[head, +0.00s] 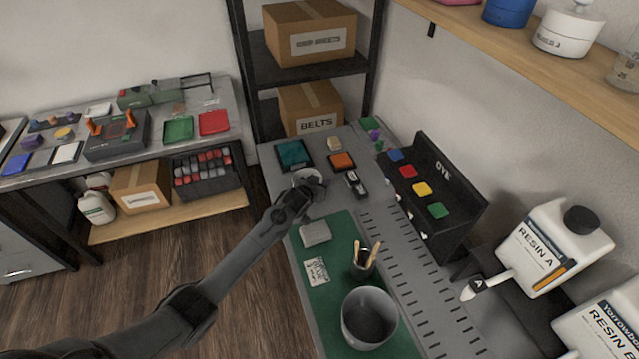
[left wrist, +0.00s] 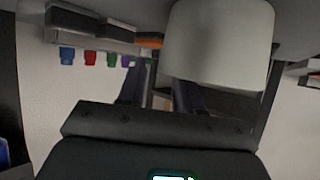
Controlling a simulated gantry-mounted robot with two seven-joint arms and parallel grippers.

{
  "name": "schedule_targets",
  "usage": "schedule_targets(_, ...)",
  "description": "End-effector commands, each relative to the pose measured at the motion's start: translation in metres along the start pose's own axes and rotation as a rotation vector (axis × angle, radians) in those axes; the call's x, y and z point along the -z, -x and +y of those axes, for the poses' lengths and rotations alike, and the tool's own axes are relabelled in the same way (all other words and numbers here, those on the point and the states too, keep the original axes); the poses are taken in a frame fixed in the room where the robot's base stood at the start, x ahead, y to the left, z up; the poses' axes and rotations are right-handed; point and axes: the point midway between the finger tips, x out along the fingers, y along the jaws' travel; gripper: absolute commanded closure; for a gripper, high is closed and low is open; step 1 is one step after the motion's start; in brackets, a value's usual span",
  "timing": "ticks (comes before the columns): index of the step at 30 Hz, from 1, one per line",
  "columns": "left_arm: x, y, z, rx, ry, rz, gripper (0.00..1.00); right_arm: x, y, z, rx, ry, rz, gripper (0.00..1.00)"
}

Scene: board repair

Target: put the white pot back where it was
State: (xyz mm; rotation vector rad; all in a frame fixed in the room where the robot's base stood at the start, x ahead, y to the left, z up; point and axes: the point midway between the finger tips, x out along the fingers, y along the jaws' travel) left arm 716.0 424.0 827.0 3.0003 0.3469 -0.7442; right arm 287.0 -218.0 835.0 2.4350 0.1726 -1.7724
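A white pot (head: 308,174), round and open-topped, stands at the far left part of the grey workbench, partly hidden by my left gripper (head: 302,191). In the left wrist view the white pot (left wrist: 218,45) fills the upper middle. My left gripper's fingers (left wrist: 158,88) are apart at its rim. One finger is outside the wall with a gap; the other overlaps the rim, its tip hidden. A lidded white pot (head: 566,33) stands on the wall shelf (head: 520,50) beside a blue pot (head: 507,11). My right gripper is not in view.
A green mat (head: 318,285) holds a grey box (head: 315,233), a pencil cup (head: 364,262) and a large grey cup (head: 369,318). A black rack (head: 455,185) with coloured pieces and resin bottles (head: 550,250) line the right. Small trays (head: 293,153) lie beyond the pot.

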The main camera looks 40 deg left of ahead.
Motion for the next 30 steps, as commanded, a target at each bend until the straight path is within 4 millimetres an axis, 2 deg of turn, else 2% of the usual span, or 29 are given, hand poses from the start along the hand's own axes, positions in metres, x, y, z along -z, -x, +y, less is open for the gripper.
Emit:
schedule_targets(5, 0.002, 0.002, 0.0, 0.0, 0.0, 0.0, 0.65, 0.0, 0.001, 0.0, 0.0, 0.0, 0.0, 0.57)
schedule_targets(11, 0.002, 0.017, 0.0, 0.0, 0.0, 0.0, 0.65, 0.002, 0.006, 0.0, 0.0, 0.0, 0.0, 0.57)
schedule_targets(24, 0.001, 0.087, 0.0, 0.0, -0.001, 0.0, 0.65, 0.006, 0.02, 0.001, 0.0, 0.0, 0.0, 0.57)
schedule_targets(30, 0.001, 0.111, 0.0, 0.0, 0.0, -0.001, 0.65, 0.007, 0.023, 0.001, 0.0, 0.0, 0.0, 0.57)
